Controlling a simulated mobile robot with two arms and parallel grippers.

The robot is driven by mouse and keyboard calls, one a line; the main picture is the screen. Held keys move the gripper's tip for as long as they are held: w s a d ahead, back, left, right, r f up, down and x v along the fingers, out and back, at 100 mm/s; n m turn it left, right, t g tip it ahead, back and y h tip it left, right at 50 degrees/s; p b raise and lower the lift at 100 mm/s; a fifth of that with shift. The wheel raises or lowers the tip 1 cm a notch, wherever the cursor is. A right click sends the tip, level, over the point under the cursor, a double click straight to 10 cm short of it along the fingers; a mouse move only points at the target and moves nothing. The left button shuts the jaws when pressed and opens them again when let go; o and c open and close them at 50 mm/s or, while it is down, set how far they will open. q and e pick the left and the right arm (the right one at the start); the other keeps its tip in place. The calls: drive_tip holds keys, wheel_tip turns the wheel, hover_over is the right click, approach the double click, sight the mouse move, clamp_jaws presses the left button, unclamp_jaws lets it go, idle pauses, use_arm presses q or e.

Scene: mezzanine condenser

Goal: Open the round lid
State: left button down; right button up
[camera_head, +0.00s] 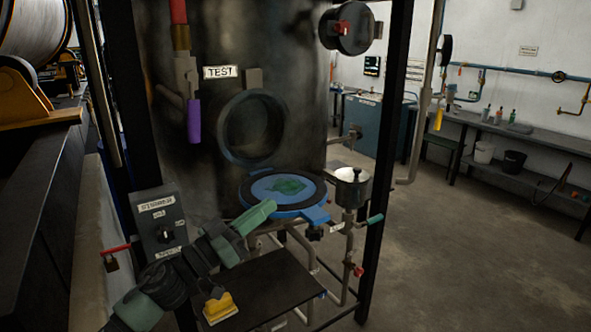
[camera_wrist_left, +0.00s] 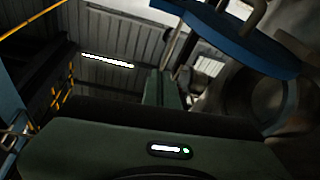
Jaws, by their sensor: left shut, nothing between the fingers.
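The round lid (camera_head: 258,199) is a blue disc with a black ring and a green patch on its inner face. In the head view it lies about level, swung down below the round opening (camera_head: 253,127) of the dark tank, which is uncovered. The lid's blue edge (camera_wrist_left: 235,38) also shows in the left wrist view, with the opening (camera_wrist_left: 268,95) behind it. My left gripper (camera_head: 268,208) is shut and empty, at the lid's near left edge; I cannot tell whether it touches. My right gripper is in neither view.
A grey control box (camera_head: 163,225) stands left of my left arm. A dark shelf (camera_head: 268,285) with a yellow object (camera_head: 219,307) lies below. Pipes with a teal-handled valve (camera_head: 373,220) and a black frame post (camera_head: 385,150) stand right. The floor at right is clear.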

use_arm(q)
drive_tip(key=w+d+r+n+p, duration=0.2)
drive_tip(key=w+d+n+p, duration=0.1)
drive_tip(key=w+d, duration=0.3)
drive_tip(key=shift+w+d+r+n+y, duration=0.2)
drive_tip(key=shift+w+r+n+y, duration=0.1)
drive_tip(key=shift+w+r, duration=0.1)
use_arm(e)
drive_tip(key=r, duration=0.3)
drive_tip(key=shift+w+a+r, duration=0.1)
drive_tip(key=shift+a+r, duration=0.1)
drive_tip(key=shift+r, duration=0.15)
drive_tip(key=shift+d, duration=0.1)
